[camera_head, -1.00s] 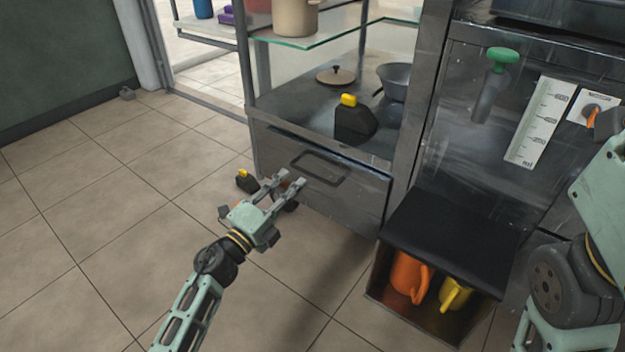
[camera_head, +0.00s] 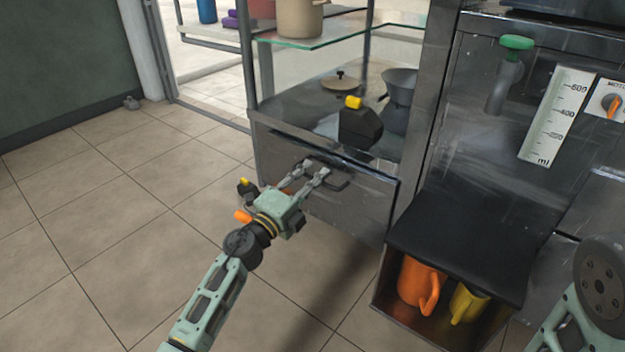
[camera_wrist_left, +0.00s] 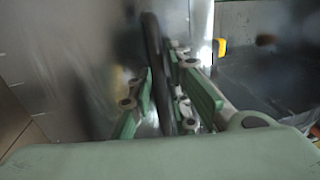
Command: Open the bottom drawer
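The bottom drawer (camera_head: 345,212) is a grey metal front low in the shelf unit and looks closed. Its dark bar handle (camera_head: 340,184) is on the upper part of the front. My left gripper (camera_head: 312,172) is at the handle, its fingers open and pointing at the drawer. In the left wrist view the handle (camera_wrist_left: 153,50) runs upright between the two green finger pads of my left gripper (camera_wrist_left: 162,82), which are apart. I cannot tell whether either pad touches it. My right gripper is out of view; only part of my right arm shows at the right edge.
A black bottle with a yellow cap (camera_head: 360,125) stands on the shelf above the drawer, beside a grey metal pot (camera_head: 399,86). A dark box (camera_head: 385,293) with orange and yellow jugs stands right of the drawer. The tiled floor (camera_head: 120,220) at left is mostly clear.

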